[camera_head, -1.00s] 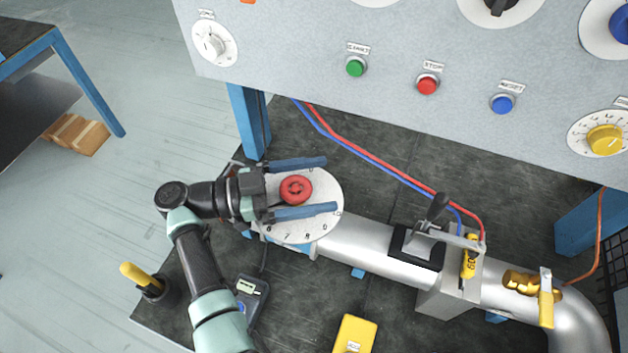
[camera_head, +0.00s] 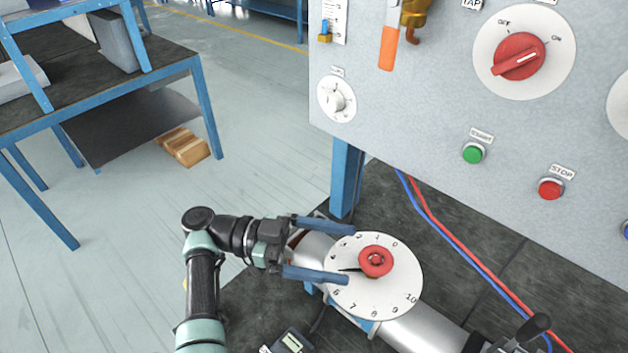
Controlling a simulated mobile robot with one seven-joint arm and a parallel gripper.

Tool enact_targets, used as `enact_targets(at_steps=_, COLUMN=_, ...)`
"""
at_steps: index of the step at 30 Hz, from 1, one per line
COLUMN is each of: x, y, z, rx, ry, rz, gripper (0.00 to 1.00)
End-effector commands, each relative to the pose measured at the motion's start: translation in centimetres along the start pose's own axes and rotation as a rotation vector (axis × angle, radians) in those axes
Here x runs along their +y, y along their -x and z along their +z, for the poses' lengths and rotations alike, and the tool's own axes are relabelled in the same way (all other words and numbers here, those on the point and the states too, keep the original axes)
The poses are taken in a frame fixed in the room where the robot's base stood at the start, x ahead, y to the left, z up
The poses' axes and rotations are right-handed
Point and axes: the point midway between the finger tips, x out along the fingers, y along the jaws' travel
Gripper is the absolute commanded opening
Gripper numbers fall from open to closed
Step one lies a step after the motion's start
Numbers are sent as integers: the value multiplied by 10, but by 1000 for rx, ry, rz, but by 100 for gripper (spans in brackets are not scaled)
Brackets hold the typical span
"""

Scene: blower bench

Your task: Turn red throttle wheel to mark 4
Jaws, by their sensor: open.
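The red throttle wheel (camera_head: 376,261) sits at the middle of a white round dial (camera_head: 398,285) numbered 0 to 10. A black pointer (camera_head: 351,270) runs from the wheel toward the dial's left side. The mark at its tip is too small and too close to my lower finger to read surely. My gripper (camera_head: 349,255) is open and empty, coming from the left over the dial's left part. Its two blue fingers are spread, one toward the back and one toward the front, with tips short of the wheel in the picture. I cannot tell their height above the dial.
The silver pipe (camera_head: 425,331) carries the dial and runs lower right toward a black lever (camera_head: 534,326). The grey panel (camera_head: 420,130) with a red knob (camera_head: 518,57) and buttons rises behind. Red and blue hoses (camera_head: 455,245) pass right. Open floor lies left.

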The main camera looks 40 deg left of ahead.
Motion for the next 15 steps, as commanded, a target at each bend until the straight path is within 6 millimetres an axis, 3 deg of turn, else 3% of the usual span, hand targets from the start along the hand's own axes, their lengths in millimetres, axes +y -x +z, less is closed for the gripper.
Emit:
enact_targets(at_steps=6, x=0, y=23, z=1, rx=0, ry=0, rz=-1, gripper=99)
enact_targets(at_steps=15, x=0, y=32, z=0, rx=0, ry=1, rz=0, gripper=99)
